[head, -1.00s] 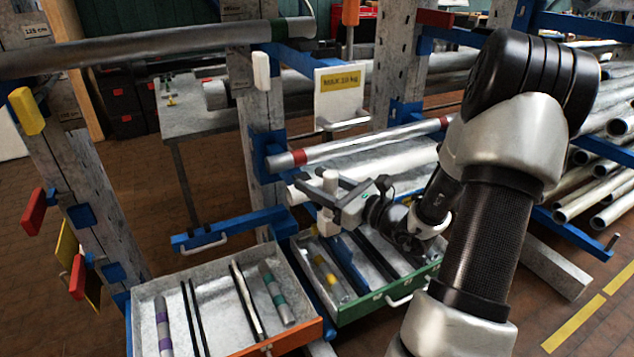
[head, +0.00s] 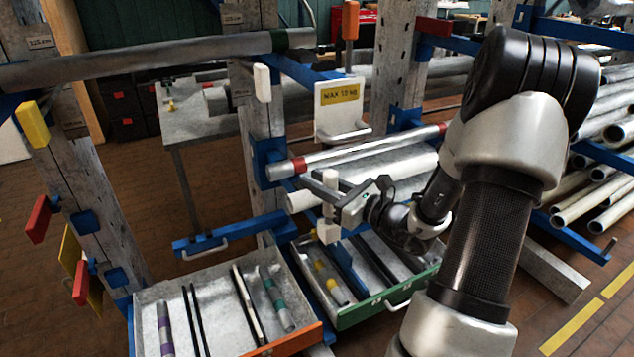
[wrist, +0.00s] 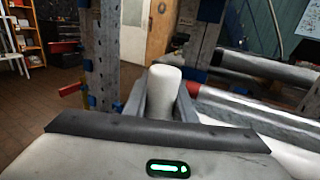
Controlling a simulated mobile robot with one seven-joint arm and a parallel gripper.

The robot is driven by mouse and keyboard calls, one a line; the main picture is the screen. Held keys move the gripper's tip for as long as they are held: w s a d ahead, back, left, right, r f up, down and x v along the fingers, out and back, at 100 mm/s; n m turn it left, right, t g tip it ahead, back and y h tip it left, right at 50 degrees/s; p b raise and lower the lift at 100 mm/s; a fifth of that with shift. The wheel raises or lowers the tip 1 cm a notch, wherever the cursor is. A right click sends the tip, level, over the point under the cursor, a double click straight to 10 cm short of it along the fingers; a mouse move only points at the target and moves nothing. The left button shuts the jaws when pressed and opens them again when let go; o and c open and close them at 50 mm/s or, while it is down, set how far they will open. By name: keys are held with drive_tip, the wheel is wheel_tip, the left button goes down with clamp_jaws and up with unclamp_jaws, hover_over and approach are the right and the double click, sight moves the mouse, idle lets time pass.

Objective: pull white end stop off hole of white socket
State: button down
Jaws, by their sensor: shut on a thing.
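My gripper (head: 340,200) is shut on the white end stop (head: 330,179), a small upright light post whose top sticks up above the fingers. In the wrist view the end stop (wrist: 164,92) stands between the two grey fingers (wrist: 163,108) with its rounded top showing. Directly below the gripper is the white socket (head: 328,232), a blocky piece at the near end of a blue arm. A short pale stem shows between fingers and socket. Whether the stop's lower end is still in the hole cannot be told; the hole itself is hidden.
A metal tube with red ends (head: 330,158) and a thick pale pipe (head: 390,168) lie just behind the gripper. A white sign (head: 341,105) hangs above. An orange-fronted drawer (head: 290,340) and green-fronted drawer (head: 375,305) are open below. Another white stop (head: 262,83) stands upper left.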

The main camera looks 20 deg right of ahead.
drive_tip(key=shift+r+p, duration=1.8)
drive_tip(key=shift+r, duration=0.5)
